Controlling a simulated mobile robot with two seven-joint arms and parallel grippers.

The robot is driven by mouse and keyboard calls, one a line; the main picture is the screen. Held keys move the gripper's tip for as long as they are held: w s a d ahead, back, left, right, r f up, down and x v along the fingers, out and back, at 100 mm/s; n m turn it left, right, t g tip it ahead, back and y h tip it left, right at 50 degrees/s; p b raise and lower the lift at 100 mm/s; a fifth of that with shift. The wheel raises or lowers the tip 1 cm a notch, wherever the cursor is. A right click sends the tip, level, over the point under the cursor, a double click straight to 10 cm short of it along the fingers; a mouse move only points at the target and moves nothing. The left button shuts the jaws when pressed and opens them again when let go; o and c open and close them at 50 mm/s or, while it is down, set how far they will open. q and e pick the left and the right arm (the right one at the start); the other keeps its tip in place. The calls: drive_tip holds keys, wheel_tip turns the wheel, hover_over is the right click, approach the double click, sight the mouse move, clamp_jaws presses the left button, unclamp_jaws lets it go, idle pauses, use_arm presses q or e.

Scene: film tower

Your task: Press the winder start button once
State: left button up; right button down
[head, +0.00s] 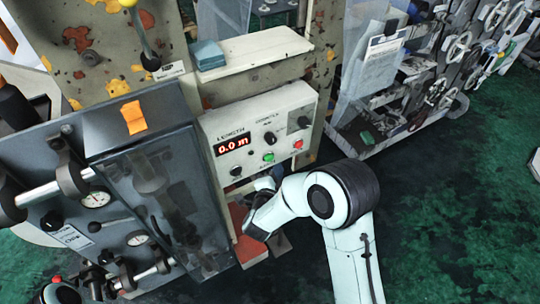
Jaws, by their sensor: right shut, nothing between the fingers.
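The control panel (225,128) has a red LENGTH display (232,144) reading 0.0 m. A green button (268,157) sits on its lower middle, with a red button (298,144) to the right. The small labels are too blurred to read, so I take the green one as the start button. My right gripper (266,184) is shut and empty, just below the panel's lower edge in the picture. It appears apart from the green button; its fingertips are partly hidden by my wrist. My left gripper is not in view.
A white shelf (262,50) with a blue stack (208,54) juts out above the panel. A grey cabinet with gauges (96,200) stands at left, machinery with handwheels (457,47) at right. Green floor (450,220) is open at lower right.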

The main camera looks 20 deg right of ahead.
sight(269, 157)
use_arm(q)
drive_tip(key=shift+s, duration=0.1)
use_arm(e)
drive_tip(key=shift+w+f, duration=0.1)
drive_tip(key=shift+w, duration=0.55)
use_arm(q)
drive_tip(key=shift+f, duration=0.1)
use_arm(e)
drive_tip(key=shift+w, duration=0.15)
idle(1.3)
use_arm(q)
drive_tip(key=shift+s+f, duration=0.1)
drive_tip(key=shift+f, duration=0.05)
use_arm(e)
drive_tip(key=shift+w+a, duration=0.1)
drive_tip(key=shift+w, duration=0.2)
